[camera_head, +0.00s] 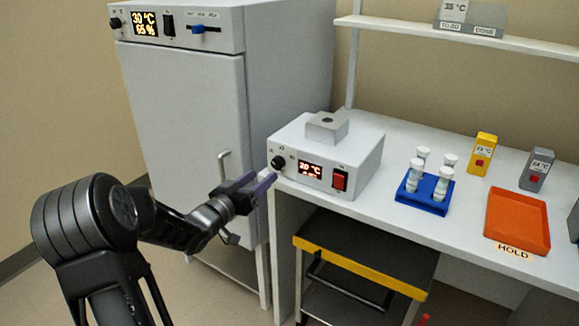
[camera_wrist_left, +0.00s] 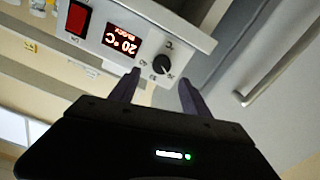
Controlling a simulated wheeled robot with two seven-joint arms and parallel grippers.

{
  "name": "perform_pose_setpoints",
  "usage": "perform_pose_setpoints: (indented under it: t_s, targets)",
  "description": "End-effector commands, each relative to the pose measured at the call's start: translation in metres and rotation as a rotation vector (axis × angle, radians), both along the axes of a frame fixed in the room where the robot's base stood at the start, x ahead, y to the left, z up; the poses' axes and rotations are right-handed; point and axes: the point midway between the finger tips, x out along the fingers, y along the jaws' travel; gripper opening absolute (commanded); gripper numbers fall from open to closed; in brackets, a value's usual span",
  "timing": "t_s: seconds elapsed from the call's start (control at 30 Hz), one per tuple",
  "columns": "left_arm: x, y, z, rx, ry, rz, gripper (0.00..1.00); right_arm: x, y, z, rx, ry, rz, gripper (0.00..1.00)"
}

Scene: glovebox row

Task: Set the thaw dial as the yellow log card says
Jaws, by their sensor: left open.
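The thaw block is a white box (camera_head: 336,150) on the bench's left end, with a metal block on top. Its black dial (camera_head: 277,162) is at the front's left, beside a red display reading 20 °C. In the left wrist view the dial (camera_wrist_left: 163,66) lies just beyond and between the fingertips. My left gripper (camera_head: 262,180) is open and empty in front of the dial; I cannot tell whether it touches. A yellow logger (camera_head: 482,155) with a small card stands at the bench's back; its number looks like 23 °C but is too small to be sure. My right gripper is out of view.
A red switch (camera_head: 339,180) is right of the display. A blue rack (camera_head: 424,190) with several white vials, an orange tray (camera_head: 517,222) and a grey logger (camera_head: 537,170) stand to the right. A tall incubator (camera_head: 185,110) stands left. A yellow-edged cart (camera_head: 360,262) is below.

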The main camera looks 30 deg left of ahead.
Motion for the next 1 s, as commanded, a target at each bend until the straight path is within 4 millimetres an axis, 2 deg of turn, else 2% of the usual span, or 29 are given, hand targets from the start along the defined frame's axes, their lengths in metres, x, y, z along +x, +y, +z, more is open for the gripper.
perform_pose_setpoints:
  t_s: [0.27, 0.43, 0.8, 1.0]
  targets:
    - [0.0, 0.0, -0.001, -0.005, 0.004, 0.002, 0.55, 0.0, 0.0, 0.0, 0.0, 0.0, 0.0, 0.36]
    - [0.009, 0.0, -0.001, -0.004, 0.003, 0.001, 0.55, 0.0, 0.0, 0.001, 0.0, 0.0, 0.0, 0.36]
    - [0.062, 0.001, -0.001, -0.005, 0.004, 0.002, 0.55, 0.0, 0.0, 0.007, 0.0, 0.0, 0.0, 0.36]
    - [0.077, 0.002, -0.002, -0.005, 0.005, 0.003, 0.55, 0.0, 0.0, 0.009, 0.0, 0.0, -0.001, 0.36]
